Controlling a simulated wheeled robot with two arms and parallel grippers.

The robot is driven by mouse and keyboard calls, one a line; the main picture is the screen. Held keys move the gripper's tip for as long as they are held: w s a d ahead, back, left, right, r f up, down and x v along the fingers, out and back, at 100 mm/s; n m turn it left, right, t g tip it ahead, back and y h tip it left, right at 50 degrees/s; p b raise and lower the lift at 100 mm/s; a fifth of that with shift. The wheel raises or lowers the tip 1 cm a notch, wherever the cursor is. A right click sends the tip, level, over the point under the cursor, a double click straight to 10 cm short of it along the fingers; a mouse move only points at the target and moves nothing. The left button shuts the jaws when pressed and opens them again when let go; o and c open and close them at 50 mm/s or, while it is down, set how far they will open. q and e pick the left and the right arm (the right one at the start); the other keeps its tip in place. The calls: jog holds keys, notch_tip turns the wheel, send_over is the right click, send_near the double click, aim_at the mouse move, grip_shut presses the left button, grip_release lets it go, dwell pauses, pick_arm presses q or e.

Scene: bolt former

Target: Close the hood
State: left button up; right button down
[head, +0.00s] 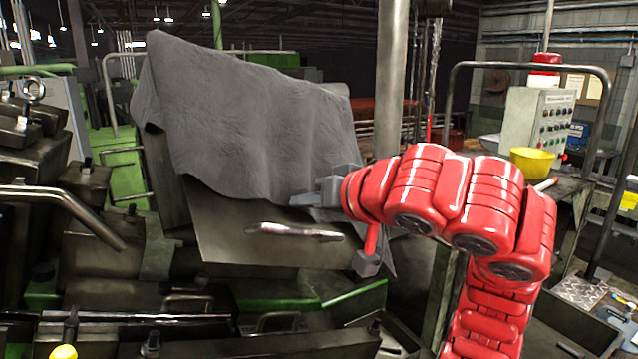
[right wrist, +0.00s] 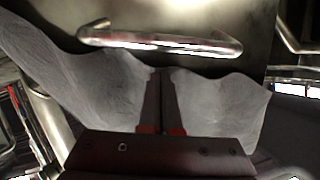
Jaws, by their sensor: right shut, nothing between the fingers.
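The hood (head: 235,235) is a metal panel standing tilted up over the machine, with a grey cloth (head: 240,110) draped over its upper part. A metal bar handle (head: 295,231) sits on the bare lower part of the hood. The handle also shows in the right wrist view (right wrist: 160,40), just beyond my fingertips. My right gripper (head: 300,199) is shut and empty, in front of the cloth's lower edge and a little above the handle. In the right wrist view its fingers (right wrist: 162,72) lie together over the cloth. I cannot tell whether they touch the cloth. My left gripper is not in view.
Dark machine parts and a curved rail (head: 65,200) fill the left. A grey post (head: 391,80) rises behind the hood. A control box (head: 540,118) and a yellow bowl (head: 532,160) stand at the right.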

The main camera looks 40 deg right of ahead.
aim_at(312, 230)
jog(key=s, duration=0.1)
jog(key=s+f+p, duration=0.1)
jog(key=s+a+p, duration=0.1)
jog(key=shift+a+f, duration=0.1)
jog(key=shift+f, duration=0.15)
jog(key=shift+s+a+f, duration=0.1)
jog(key=shift+f, duration=0.05)
